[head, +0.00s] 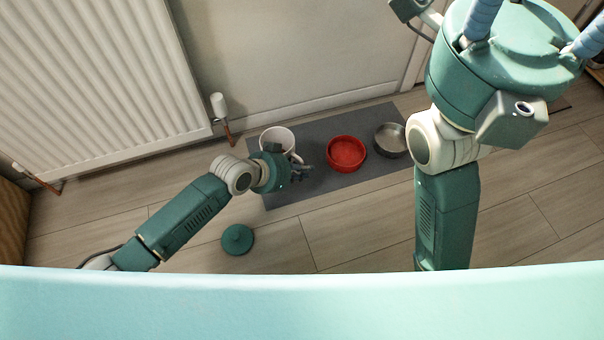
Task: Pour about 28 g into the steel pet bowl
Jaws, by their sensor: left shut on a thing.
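The steel pet bowl (391,140) stands on the right part of a grey mat and looks empty from here. A white tub (277,138) with an open top is at the left end of the mat. My left gripper (301,172) is at the near right side of the tub, shut on it, seemingly at its handle; the wrist hides the exact grip. I cannot tell whether the tub touches the mat, and its contents do not show clearly. My right gripper is out of view; only the arm shows.
A red bowl (346,153) stands on the grey mat (318,190) between the tub and the steel bowl. A round green lid (237,239) lies on the wooden floor. A white radiator (95,80) and its valve (219,105) are behind, left of the mat, by the wall.

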